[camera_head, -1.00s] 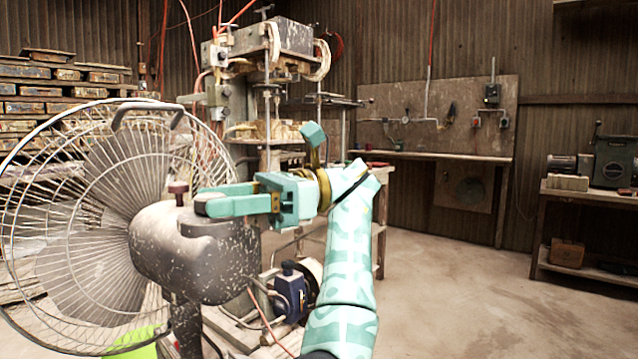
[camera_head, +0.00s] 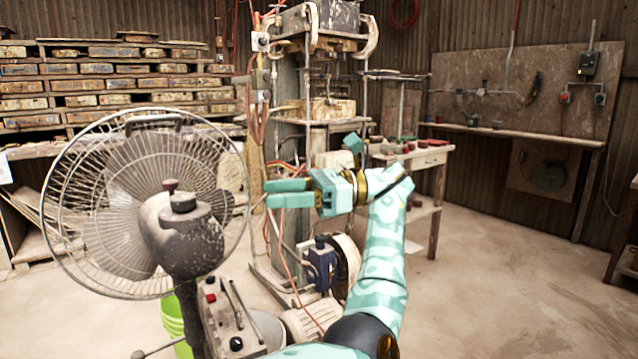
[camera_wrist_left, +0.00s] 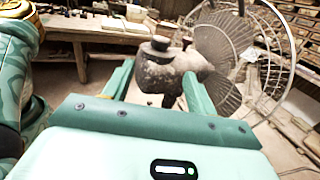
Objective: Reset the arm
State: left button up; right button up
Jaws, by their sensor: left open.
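My left gripper (camera_head: 268,194) is open and empty in the middle of the head view, its teal fingers pointing left. Its teal patterned arm rises from the bottom of the picture. The fingertips show just right of the cage of a dusty grey fan (camera_head: 180,238). In the left wrist view, the open fingers (camera_wrist_left: 157,78) frame the fan's motor housing (camera_wrist_left: 165,72), which stands beyond them. Nothing is held between the fingers. My right gripper is in neither view.
A tall press (camera_head: 292,95) stands behind the gripper, with a blue motor (camera_head: 320,262) low beside it. Stacked trays (camera_head: 60,87) line the back left. A bench (camera_head: 520,134) runs along the back wall. Floor at right (camera_head: 480,290) is clear.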

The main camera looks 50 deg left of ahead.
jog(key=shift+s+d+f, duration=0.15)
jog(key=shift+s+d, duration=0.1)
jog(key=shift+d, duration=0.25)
